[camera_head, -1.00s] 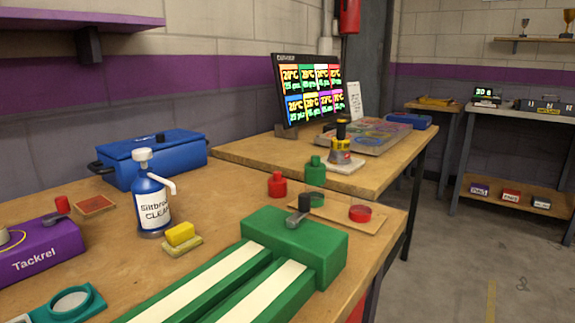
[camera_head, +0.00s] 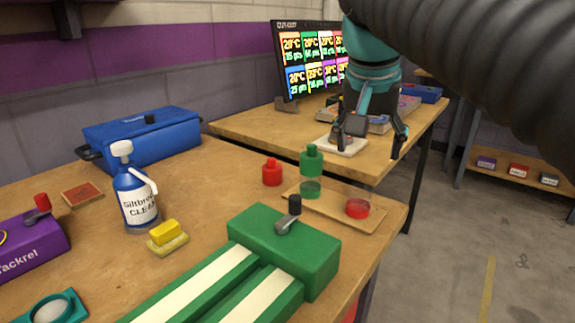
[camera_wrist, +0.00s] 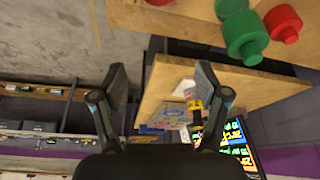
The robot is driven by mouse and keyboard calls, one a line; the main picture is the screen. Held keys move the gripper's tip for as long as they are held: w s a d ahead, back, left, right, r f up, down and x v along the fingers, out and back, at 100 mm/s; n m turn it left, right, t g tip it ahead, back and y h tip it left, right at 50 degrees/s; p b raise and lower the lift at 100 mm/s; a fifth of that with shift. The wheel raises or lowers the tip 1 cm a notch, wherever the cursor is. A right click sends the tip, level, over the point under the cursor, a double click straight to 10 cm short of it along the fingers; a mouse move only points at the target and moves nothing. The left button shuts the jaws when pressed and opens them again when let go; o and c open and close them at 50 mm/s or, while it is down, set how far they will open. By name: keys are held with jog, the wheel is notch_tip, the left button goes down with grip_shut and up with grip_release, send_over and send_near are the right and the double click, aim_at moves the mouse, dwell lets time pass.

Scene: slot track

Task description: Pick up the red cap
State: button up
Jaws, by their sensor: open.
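A red knobbed cap-like piece (camera_head: 272,173) stands upright on the wooden bench, left of a similar green piece (camera_head: 311,160). In the wrist view the red piece (camera_wrist: 284,22) and green piece (camera_wrist: 245,37) are at the upper right. A low, round red piece (camera_head: 357,209) sits on a thin wooden board (camera_head: 336,214); I cannot tell which red piece is the cap meant. My gripper (camera_head: 372,145) hangs above and behind the board, right of both upright pieces. It is open and empty, apart from all of them; its fingers also show in the wrist view (camera_wrist: 161,84).
A low green ring-like piece (camera_head: 310,189) is on the board. A green block with a lever (camera_head: 285,250) stands in front. A spray bottle (camera_head: 135,190) and yellow sponge (camera_head: 167,236) are left. A monitor (camera_head: 307,60) stands on the second bench.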

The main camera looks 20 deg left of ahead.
jog(key=a+r, duration=0.3)
jog(key=a, duration=0.9)
jog(key=m, duration=0.1)
send_near(270, 160)
jog(key=b+x, duration=0.4)
jog(key=x, duration=0.7)
jog(key=shift+d+f, duration=0.1)
jog(key=shift+f, duration=0.1)
jog(key=c, duration=0.8)
